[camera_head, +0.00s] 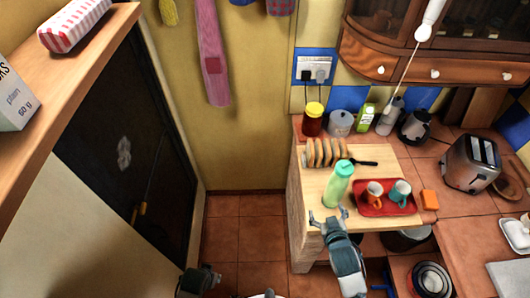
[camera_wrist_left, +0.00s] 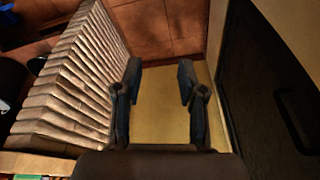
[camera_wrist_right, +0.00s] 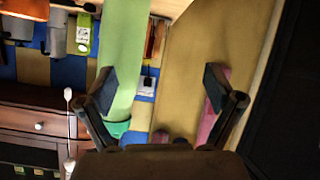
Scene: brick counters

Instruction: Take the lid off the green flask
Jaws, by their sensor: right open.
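The green flask (camera_head: 337,190) stands upright near the front edge of the wooden board, with its green lid (camera_head: 345,167) on top. In the right wrist view the pale green flask (camera_wrist_right: 125,50) is large and appears upside down, with a darker green end (camera_wrist_right: 117,128) low in the picture. My right gripper (camera_head: 328,218) is open and empty, in front of the flask's lower part. In its wrist view, one finger overlaps the flask's edge; I cannot tell whether they touch. My left gripper (camera_wrist_left: 157,80) is open and empty, low over the floor at the left.
A red tray (camera_head: 387,211) with an orange mug (camera_head: 374,192) and a teal mug (camera_head: 400,193) sits right of the flask. A toast rack (camera_head: 326,152) stands behind it. A toaster (camera_head: 472,163) is farther right. The floor (camera_head: 240,235) left of the counter is clear.

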